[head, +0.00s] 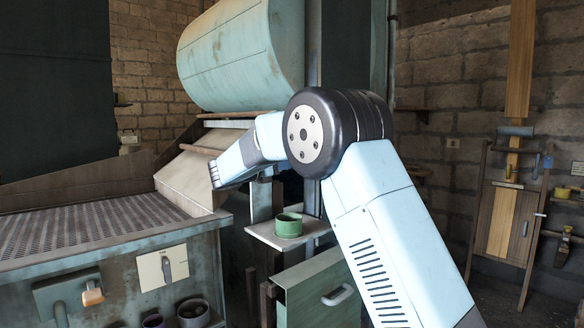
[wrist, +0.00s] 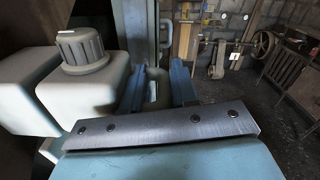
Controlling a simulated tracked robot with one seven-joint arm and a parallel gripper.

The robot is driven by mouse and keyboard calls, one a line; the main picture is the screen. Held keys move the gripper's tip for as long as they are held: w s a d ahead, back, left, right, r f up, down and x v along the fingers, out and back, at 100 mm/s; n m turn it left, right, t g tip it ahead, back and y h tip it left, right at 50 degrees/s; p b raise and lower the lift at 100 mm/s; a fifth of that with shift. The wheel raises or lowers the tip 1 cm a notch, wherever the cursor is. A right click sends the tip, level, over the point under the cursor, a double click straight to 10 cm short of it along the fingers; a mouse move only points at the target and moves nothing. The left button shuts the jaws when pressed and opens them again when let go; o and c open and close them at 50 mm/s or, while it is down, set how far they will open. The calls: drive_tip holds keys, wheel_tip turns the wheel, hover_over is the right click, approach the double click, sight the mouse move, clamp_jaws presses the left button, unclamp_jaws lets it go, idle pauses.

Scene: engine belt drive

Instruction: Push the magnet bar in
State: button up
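I cannot pick out the magnet bar for certain in either view. In the wrist view my gripper (wrist: 158,88) shows as two blue fingers standing apart. A pale grey rounded piece (wrist: 157,92) shows between or beyond them; I cannot tell whether they touch it or what it belongs to. In the head view my arm reaches left toward the machine with the sloped panel (head: 190,165), and its fingertips are not clearly visible there.
In the wrist view, pale blocks with a ribbed knob (wrist: 80,48) stand close on the left. In the head view, a green cup (head: 288,225) sits on a small shelf (head: 262,236) below my arm. A large pale-green drum (head: 235,55) hangs above. Floor shows at the right.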

drive_tip(key=v, duration=1.4)
